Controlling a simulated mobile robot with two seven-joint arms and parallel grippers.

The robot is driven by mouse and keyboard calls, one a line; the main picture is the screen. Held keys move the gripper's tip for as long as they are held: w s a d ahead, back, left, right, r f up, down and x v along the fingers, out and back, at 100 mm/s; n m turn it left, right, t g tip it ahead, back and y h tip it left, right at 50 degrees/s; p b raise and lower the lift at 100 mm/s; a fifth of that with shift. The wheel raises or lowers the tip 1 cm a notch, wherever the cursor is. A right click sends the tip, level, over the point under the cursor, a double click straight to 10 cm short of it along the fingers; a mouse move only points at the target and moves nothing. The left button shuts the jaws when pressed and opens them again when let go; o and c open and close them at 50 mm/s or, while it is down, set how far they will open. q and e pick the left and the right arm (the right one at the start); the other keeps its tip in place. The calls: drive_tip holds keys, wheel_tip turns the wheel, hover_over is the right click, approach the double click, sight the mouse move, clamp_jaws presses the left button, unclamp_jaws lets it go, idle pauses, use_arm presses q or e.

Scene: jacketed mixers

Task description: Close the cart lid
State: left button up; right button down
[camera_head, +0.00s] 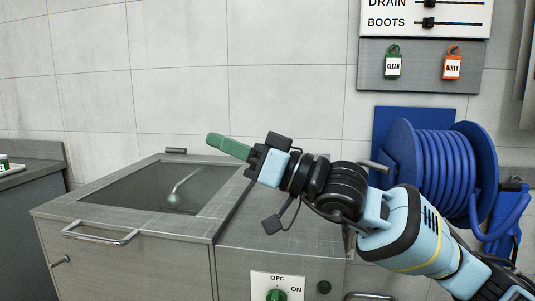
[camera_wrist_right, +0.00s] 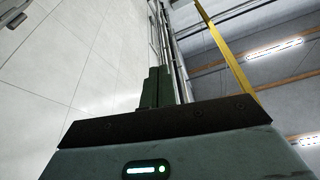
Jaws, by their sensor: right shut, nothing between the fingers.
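A grey cart-like cabinet (camera_head: 135,260) stands at the left centre with a bar handle on its front. Its top has a wide rectangular recess (camera_head: 125,190) with a dark inside, and a thin rod with a round end (camera_head: 174,197) shows in it. I cannot make out a separate raised lid. My right gripper (camera_head: 213,139) reaches in from the right, above the back right of the recess, its green fingers shut and empty. The fingers also show in the right wrist view (camera_wrist_right: 155,88), pointing up past the wall. My left gripper is not in view.
A control panel with a green knob (camera_head: 276,295) is on the front beside the cabinet. A blue hose reel (camera_head: 455,170) hangs on the wall behind my right arm. A dark counter (camera_head: 30,215) stands at the far left.

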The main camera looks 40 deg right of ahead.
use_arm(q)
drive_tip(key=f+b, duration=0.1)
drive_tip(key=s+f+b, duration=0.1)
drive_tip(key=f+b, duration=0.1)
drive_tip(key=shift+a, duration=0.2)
use_arm(e)
drive_tip(key=v, duration=0.9)
drive_tip(key=shift+d, duration=0.5)
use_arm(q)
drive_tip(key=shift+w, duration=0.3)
use_arm(e)
drive_tip(key=shift+r, duration=0.1)
